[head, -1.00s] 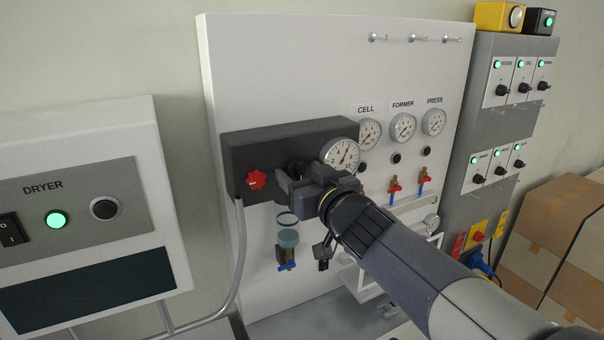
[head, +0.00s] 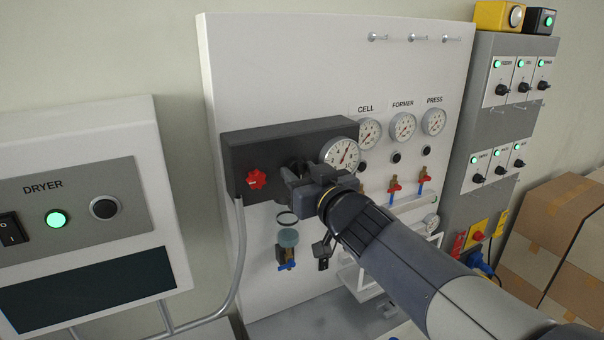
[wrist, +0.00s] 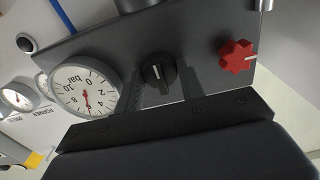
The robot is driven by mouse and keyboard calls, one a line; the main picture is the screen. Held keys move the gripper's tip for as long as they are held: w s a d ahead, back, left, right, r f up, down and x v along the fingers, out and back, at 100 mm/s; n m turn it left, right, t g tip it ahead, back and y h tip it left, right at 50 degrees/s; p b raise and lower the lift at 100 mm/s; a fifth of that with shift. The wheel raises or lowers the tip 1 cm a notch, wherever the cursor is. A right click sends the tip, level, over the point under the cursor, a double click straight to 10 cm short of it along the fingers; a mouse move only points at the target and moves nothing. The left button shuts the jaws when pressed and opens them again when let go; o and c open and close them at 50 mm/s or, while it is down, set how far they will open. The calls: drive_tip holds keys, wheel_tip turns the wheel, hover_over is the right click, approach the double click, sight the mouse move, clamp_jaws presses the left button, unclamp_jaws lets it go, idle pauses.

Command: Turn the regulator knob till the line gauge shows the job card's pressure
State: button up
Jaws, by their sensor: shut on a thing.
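The black regulator knob (wrist: 158,72), with a pale line on its face, sits on the dark panel (wrist: 215,35) between the two fingers of my gripper (wrist: 162,84). The gripper is shut on it. In the head view my gripper (head: 303,174) hides most of the knob. The large white line gauge (wrist: 87,91) is beside the knob, marked in bar from 0 to 10. Its red needle points between 4 and 8, near the middle of the scale. The gauge also shows in the head view (head: 341,155). I cannot make out a job card.
A red star-shaped knob (head: 256,179) is on the same panel, left of my gripper. Smaller CELL (head: 368,134), FORMER (head: 403,127) and PRESS (head: 434,122) gauges are to the right. A dryer box (head: 90,200) stands at left, cartons (head: 550,220) at right.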

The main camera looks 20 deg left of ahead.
drive_tip(key=shift+n+b, duration=0.65)
drive_tip(key=shift+n, duration=2.15)
drive_tip(key=o, duration=1)
drive_tip(key=shift+s+d, duration=0.1)
drive_tip(key=shift+d, duration=0.05)
drive_tip(key=v, duration=1)
drive_tip(key=shift+d, duration=0.2)
drive_tip(key=shift+s, duration=0.15)
